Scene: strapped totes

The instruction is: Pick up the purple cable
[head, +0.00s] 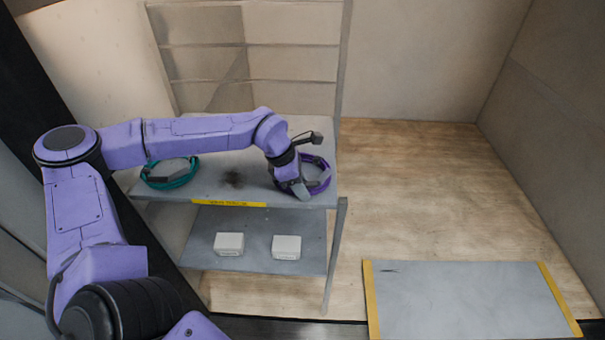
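The purple cable (325,177) is a coiled ring lying on the right part of the grey shelf top. My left gripper (297,188) reaches over from the left and is down at the left side of the coil. The wrist and gripper hide part of the cable. The fingers are small and overlap the coil, so I cannot tell whether they are open or closed on it. My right gripper is not in view.
A teal cable coil (170,182) lies on the left of the shelf top (225,165). Two white boxes (229,243) (287,247) stand on the lower shelf (258,262). A grey platform with yellow edges (465,300) is on the floor at right. The wooden floor (420,190) is clear.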

